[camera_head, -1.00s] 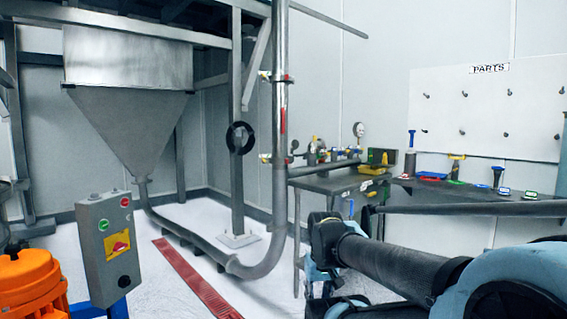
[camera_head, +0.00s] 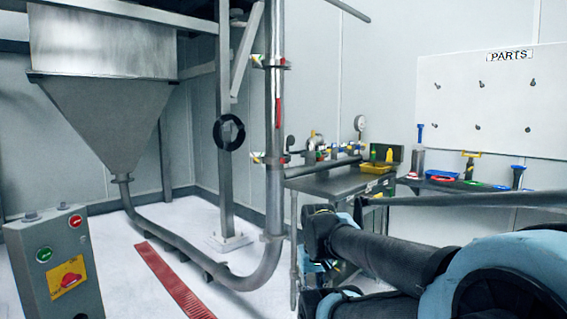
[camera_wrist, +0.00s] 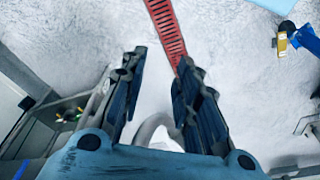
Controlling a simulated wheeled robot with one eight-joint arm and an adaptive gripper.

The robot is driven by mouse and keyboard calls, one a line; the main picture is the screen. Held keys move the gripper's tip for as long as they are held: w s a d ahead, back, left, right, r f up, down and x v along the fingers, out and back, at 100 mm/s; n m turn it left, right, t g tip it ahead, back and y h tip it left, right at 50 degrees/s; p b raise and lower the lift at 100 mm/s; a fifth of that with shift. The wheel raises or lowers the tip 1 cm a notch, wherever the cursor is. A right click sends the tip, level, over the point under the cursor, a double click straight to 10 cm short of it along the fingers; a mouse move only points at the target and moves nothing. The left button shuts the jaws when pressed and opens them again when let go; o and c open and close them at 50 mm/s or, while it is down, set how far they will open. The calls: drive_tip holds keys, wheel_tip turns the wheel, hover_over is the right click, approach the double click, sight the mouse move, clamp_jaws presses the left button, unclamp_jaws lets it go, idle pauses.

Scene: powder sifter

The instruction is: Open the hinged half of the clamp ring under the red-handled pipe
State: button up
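The tall steel pipe (camera_head: 273,190) stands left of my arm in the head view, with a narrow red handle (camera_head: 278,112) on its side. A clamp ring (camera_head: 268,158) circles the pipe below the handle, with small coloured parts at its sides. Its hinge and whether it is shut are too small to tell. My gripper shows in the wrist view (camera_wrist: 160,62) with its two dark fingers apart and nothing between them. It points down over the white floor, well away from the ring. In the head view my arm hides its fingers.
A grey control box (camera_head: 55,265) stands at the lower left. A red floor grate (camera_head: 172,280) runs left of the pipe's bend. A grey bench (camera_head: 330,183) with valves and gauges stands behind the pipe, and a parts board (camera_head: 490,95) hangs at right.

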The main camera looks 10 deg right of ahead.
wheel_tip(320, 180, up, 36)
drive_tip(key=n+t+y, duration=0.4)
drive_tip(key=t, duration=0.7)
hover_over(284, 159)
drive_tip(key=s+d, duration=0.3)
drive_tip(key=s, duration=0.4)
drive_tip(key=s+d, duration=0.2)
drive_tip(key=s, duration=0.5)
drive_tip(key=shift+m+g, duration=0.3)
drive_tip(key=x, duration=1.6)
drive_tip(key=shift+w+a+f, duration=0.15)
drive_tip(key=shift+w+a, duration=0.05)
drive_tip(key=shift+a, duration=0.1)
clamp_jaws()
